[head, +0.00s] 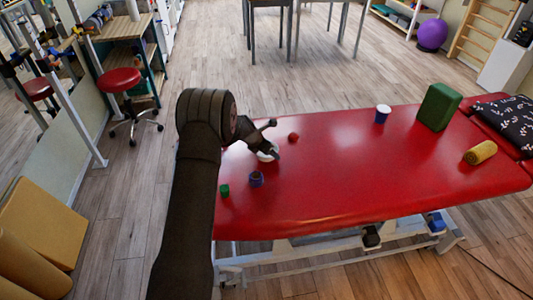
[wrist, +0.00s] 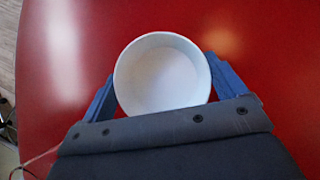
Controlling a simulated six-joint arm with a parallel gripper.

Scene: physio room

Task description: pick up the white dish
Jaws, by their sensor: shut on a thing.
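The white dish (wrist: 162,75) is a round, empty bowl. In the wrist view it sits between the two blue fingers of my gripper (wrist: 160,88), one finger on each side. My gripper is shut on it. In the head view my gripper (head: 269,152) is at the left end of the red treatment table (head: 330,170), and the dish (head: 264,157) shows as a small white patch, partly hidden by the gripper. I cannot tell whether the dish touches the table or is slightly above it.
Near my gripper are a red block (head: 293,137), a dark blue piece (head: 256,179) and a green piece (head: 225,190). Farther right are a white-and-blue cup (head: 382,114), a green block (head: 439,107) and a yellow roll (head: 481,152). The table's middle is clear.

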